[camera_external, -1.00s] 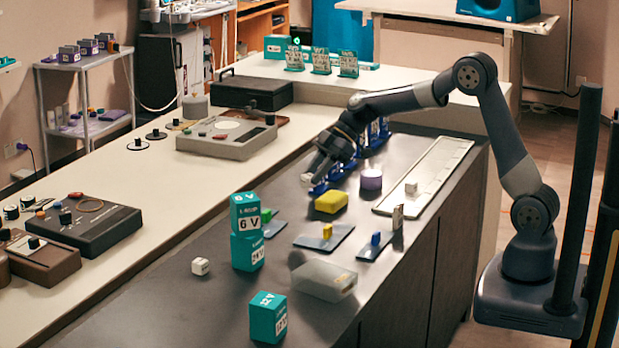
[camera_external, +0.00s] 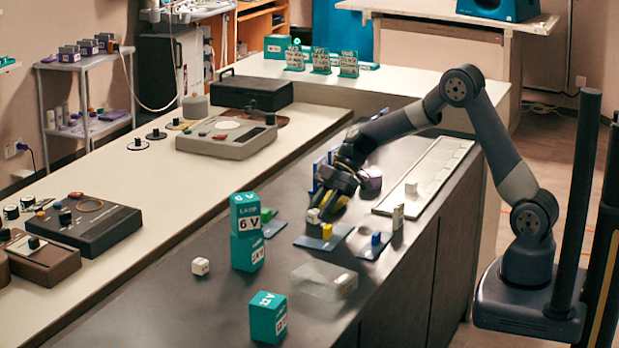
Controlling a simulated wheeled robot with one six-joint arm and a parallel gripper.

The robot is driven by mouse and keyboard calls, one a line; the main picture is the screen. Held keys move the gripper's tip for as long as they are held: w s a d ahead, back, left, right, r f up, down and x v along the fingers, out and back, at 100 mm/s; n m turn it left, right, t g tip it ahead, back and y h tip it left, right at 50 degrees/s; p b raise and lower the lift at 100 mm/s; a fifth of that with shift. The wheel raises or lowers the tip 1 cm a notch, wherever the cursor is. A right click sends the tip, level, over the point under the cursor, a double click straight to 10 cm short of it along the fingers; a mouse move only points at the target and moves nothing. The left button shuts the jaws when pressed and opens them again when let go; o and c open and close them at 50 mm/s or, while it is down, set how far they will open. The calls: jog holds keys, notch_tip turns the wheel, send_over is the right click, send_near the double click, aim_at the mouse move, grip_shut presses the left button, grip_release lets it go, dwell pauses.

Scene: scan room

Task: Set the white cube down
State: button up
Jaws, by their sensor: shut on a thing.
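My gripper (camera_external: 321,207) is shut on a small white cube (camera_external: 313,216) over the dark bench top (camera_external: 275,278). Another white cube (camera_external: 200,266) with dark marks sits on the bench at the left, and a third white cube (camera_external: 411,188) sits on the long white tray (camera_external: 390,205).
Teal boxes (camera_external: 247,250) stand stacked at the left, with another teal box (camera_external: 268,317) in front. A clear box (camera_external: 324,280) lies near the bench's front edge. Dark pads (camera_external: 310,241) with small coloured blocks lie close by.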

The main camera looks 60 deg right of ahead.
jog(key=shift+f, duration=0.2)
jog(key=o, duration=0.9)
jog(key=shift+o, duration=0.2)
jog(key=shift+r, duration=0.2)
jog(key=v, duration=1.2)
